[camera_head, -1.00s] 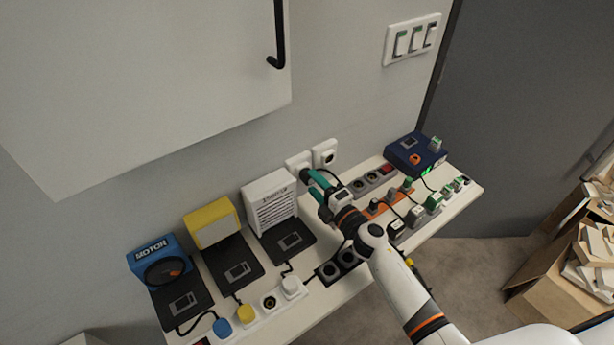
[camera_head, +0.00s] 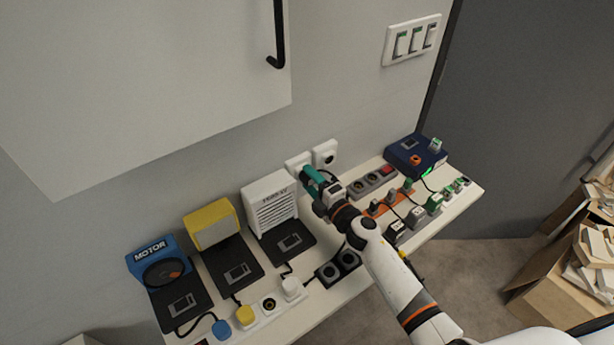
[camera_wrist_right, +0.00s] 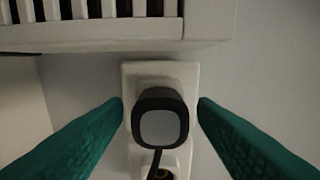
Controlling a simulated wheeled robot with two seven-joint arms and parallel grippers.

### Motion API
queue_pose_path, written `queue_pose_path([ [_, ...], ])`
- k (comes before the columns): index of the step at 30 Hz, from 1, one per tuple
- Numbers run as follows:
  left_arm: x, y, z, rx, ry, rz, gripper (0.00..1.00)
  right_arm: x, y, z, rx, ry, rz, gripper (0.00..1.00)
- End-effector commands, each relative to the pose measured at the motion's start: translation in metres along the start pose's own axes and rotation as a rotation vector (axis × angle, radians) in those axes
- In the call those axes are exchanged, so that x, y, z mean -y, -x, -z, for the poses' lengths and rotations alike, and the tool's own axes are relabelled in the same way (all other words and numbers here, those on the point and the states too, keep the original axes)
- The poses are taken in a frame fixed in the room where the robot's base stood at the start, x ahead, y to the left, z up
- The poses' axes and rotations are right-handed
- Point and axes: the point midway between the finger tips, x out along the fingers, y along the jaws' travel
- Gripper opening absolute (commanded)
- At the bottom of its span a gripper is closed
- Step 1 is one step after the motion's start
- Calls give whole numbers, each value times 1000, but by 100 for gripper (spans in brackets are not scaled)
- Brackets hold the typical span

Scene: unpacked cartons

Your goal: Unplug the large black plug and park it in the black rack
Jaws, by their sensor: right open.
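The large black plug (camera_wrist_right: 160,118) sits in a white wall socket (camera_wrist_right: 130,75) and has a grey end face and a black cable hanging below. In the head view the gripper mostly hides it. My right gripper (camera_head: 308,174) is open at the wall. Its teal fingers flank the plug, one on each side, with a gap visible on both sides in the right wrist view (camera_wrist_right: 160,110). A black block with two round grey recesses (camera_head: 338,266), which looks like the black rack, lies on the table under my right arm. My left gripper is not in view.
A second wall socket (camera_head: 325,154) is just right. A white heater (camera_head: 271,203) stands close left of the gripper. A grey power strip (camera_head: 372,182), an orange strip with plugs (camera_head: 390,203) and a blue box (camera_head: 415,155) lie right. A wall cabinet (camera_head: 150,90) hangs above.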

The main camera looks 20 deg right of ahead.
Motion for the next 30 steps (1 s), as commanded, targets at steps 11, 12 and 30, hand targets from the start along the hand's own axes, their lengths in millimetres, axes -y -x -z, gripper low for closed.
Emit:
queue_pose_path([
  [11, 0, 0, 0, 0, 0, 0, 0, 0, 0, 0, 0, 0, 0, 53],
  [12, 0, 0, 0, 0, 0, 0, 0, 0, 0, 0, 0, 0, 0, 53],
  [30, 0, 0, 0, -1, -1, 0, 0, 0, 2, 0, 0, 0, 1, 0],
])
